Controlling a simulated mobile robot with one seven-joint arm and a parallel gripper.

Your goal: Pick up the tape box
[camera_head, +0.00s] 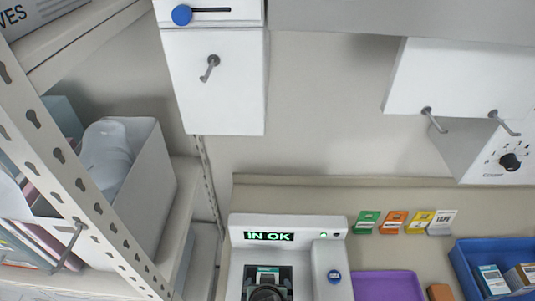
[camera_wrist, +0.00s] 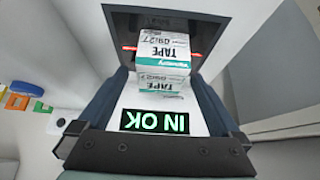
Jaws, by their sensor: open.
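The tape box (camera_wrist: 165,48) is white with green bands and the word TAPE, upside down in the wrist view. It sits in the dark opening of a white device whose lit display (camera_wrist: 155,122) reads IN OK. My gripper (camera_wrist: 160,80) is open, with one dark finger on each side of the view and the box ahead between them. I cannot tell whether a finger touches it. In the head view, a green and white label (camera_head: 267,272) shows in the device opening, partly hidden by a dark round part.
The white device (camera_head: 287,222) stands on the counter. To its right are a purple tray (camera_head: 388,286), a blue bin (camera_head: 466,262) with small boxes, and several coloured cards (camera_head: 394,222). A metal shelf (camera_head: 85,190) stands at left. White cabinets with hooks (camera_head: 210,80) hang above.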

